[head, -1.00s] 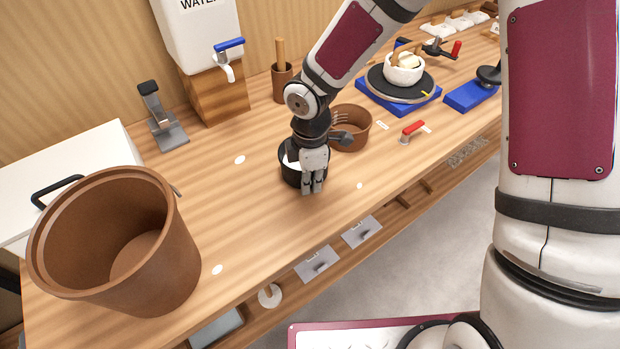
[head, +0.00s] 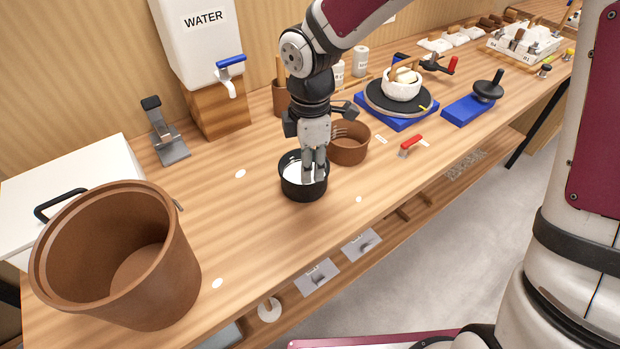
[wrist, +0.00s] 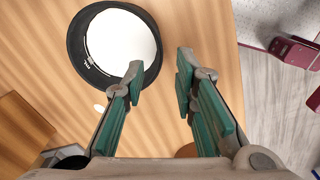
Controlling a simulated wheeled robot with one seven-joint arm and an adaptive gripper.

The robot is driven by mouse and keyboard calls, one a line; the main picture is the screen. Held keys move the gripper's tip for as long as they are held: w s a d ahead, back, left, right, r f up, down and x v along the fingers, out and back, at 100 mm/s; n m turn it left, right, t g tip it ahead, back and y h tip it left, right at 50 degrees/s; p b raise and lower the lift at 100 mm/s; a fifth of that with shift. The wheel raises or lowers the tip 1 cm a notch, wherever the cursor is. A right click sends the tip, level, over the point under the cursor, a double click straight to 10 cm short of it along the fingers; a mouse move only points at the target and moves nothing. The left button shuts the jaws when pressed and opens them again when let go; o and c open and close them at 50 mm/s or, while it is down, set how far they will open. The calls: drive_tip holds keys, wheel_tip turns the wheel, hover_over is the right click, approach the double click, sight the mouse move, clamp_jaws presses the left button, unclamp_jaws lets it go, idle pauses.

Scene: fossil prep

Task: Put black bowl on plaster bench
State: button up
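The black bowl (head: 303,192) stands upright on the wooden bench (head: 245,215) and has a white inside. In the wrist view the black bowl (wrist: 75,60) lies at the upper left, largely to the left of the finger gap. My gripper (head: 314,177) points down at the bowl's right side, its fingertips overlapping the bowl in the head view. In the wrist view its green-padded fingers (wrist: 158,85) are apart with nothing between them. The left fingertip overlaps the rim; I cannot tell if it touches. No label shows which surface is the plaster bench.
A brown bowl (head: 350,152) stands close behind the black one. A large brown bucket (head: 175,265) is at the left front. A water tank (head: 200,50) and a metal stand (head: 172,150) are at the back. A blue-based turntable (head: 398,122) is to the right. Bench between bucket and bowl is clear.

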drive_tip(key=shift+r, duration=1.1)
drive_tip(key=s+d+r+m+t, duration=0.5)
drive_tip(key=s+d+r+m, duration=1.2)
drive_tip(key=m, duration=0.3)
drive_tip(key=shift+s+d+r, duration=0.15)
drive_tip(key=shift+s+d, duration=0.05)
drive_tip(key=shift+s, duration=0.45)
